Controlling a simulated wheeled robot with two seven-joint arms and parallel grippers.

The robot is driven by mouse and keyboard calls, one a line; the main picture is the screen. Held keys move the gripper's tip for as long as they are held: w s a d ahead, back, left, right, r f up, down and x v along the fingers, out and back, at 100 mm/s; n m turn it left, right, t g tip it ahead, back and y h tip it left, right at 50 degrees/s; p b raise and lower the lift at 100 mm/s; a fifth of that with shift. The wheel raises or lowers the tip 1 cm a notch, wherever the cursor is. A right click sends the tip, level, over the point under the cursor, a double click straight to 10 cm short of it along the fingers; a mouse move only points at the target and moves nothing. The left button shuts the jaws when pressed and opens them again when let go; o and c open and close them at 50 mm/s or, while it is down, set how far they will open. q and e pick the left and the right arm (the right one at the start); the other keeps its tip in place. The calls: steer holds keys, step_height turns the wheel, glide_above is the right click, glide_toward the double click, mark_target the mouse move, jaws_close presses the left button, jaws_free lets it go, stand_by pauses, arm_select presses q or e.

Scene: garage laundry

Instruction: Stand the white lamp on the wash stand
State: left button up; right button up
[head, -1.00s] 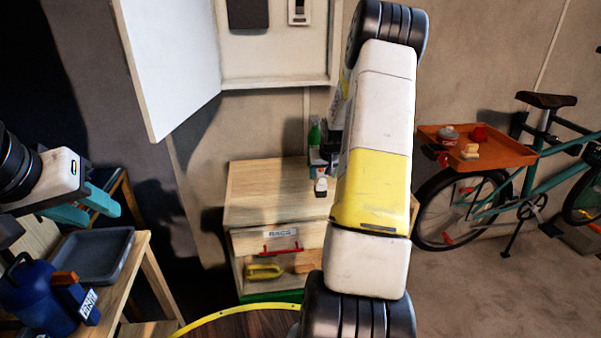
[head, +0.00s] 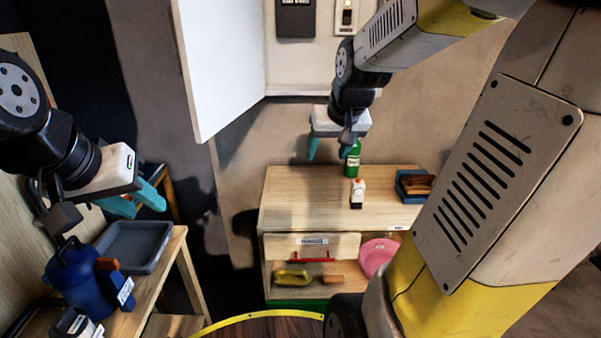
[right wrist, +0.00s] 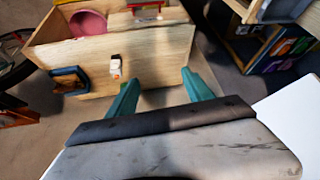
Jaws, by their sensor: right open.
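I cannot make out a white lamp in either view. A wooden cabinet (head: 300,200), possibly the wash stand, stands against the wall; its top also shows in the right wrist view (right wrist: 160,55). My right gripper (head: 329,150) is open and empty, in front of the wall and above the back of the cabinet top. Its spread teal fingers show in the right wrist view (right wrist: 162,92), with nothing between them.
A green bottle (head: 352,160), a small white bottle (head: 357,193) and a blue box (head: 411,188) stand on the cabinet. A pink bowl (head: 377,256) is on its lower shelf. A blue jug (head: 75,280) stands by the tray. An open white door (head: 222,65) hangs beside my right gripper.

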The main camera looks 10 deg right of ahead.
steer(key=s+a+r+y, duration=0.1)
steer(key=s+a, duration=0.3)
steer(key=s, duration=0.3)
steer(key=s+a+r+n, duration=0.1)
steer(key=s+a, duration=0.2)
steer(key=s, duration=0.5)
steer(key=shift+a+r+y, duration=0.2)
steer(key=shift+a+y, duration=0.2)
steer(key=shift+d, duration=0.1)
